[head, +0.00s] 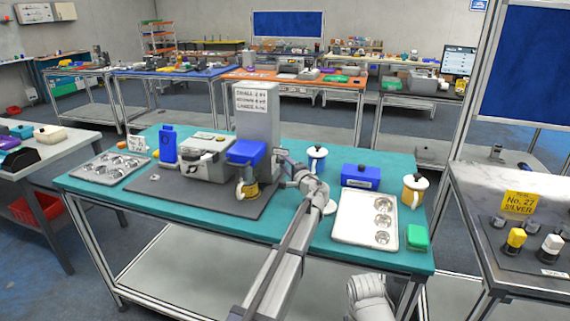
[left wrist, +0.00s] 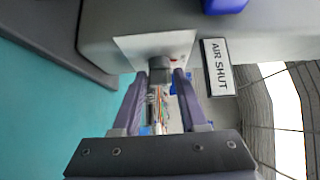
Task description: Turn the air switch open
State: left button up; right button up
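The air switch (left wrist: 159,66) is a small dark grey knob on a pale plate on the side of a grey machine (head: 258,115). An "AIR SHUT" label (left wrist: 217,66) is beside it in the left wrist view. My left gripper (head: 281,156) is at the machine's right side. In the left wrist view its two fingers (left wrist: 160,77) stand open, one on each side of the knob, with a gap visible. In the head view the switch is hidden behind my gripper.
The teal table (head: 150,203) also holds a white tray (head: 352,218), a blue box (head: 360,177), a green block (head: 417,237) and white-lidded pots (head: 414,190) to the right of my arm. A grey case (head: 205,158) stands left of the machine on a dark mat.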

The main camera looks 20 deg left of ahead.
pick_arm(q)
grip_shut()
jog(key=shift+r+p, duration=0.2)
jog(key=shift+p, duration=0.4)
jog(key=shift+w+d+r+m+g+h+p, duration=0.15)
jog(key=shift+m+g+h+p, duration=0.4)
jog(key=shift+m+g+p, duration=1.4)
jog(key=shift+w+a+r+m+g+h+p, duration=0.15)
jog(key=shift+m+g+h+p, duration=0.65)
jog(key=shift+g+p, duration=1.95)
jog(key=shift+w+d+m+g+h+p, duration=0.1)
jog(key=shift+w+m+g+h+p, duration=0.15)
jog(key=shift+m+g+p, duration=2.15)
jog(key=shift+n+t+p, duration=0.6)
jog(key=shift+n+p, duration=0.05)
